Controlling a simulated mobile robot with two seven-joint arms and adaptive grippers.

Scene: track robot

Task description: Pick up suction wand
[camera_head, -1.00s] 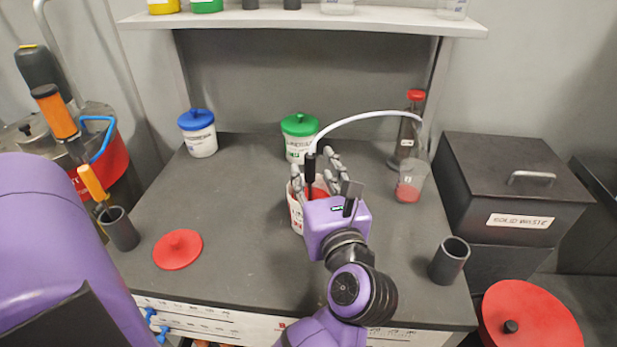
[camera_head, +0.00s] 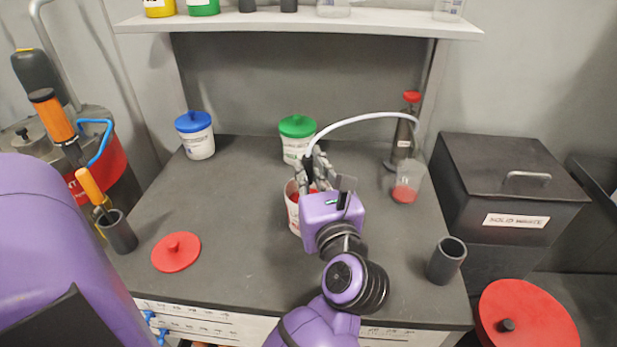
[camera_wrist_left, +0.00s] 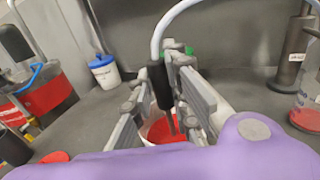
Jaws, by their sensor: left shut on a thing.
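The suction wand (camera_head: 309,165) is a black, upright stick with a white hose at its top. Its lower end is in an open white tub (camera_head: 293,207) with red contents. My left gripper (camera_head: 317,174) is shut on the wand just above the tub. The left wrist view shows the black wand (camera_wrist_left: 160,88) between the two grey fingers (camera_wrist_left: 158,98), its thin tip reaching down into the red tub (camera_wrist_left: 166,130). The hose (camera_head: 362,117) arches right to a clear cup (camera_head: 407,182) with red liquid. My right gripper is not in view.
Behind the tub stands a green-lidded tub (camera_head: 297,138); a blue-lidded tub (camera_head: 196,136) is back left. A red lid (camera_head: 176,251) lies front left. A dark cylinder (camera_head: 446,261) stands front right, and a red-capped cylinder (camera_head: 403,135) behind the cup. The bench's left middle is clear.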

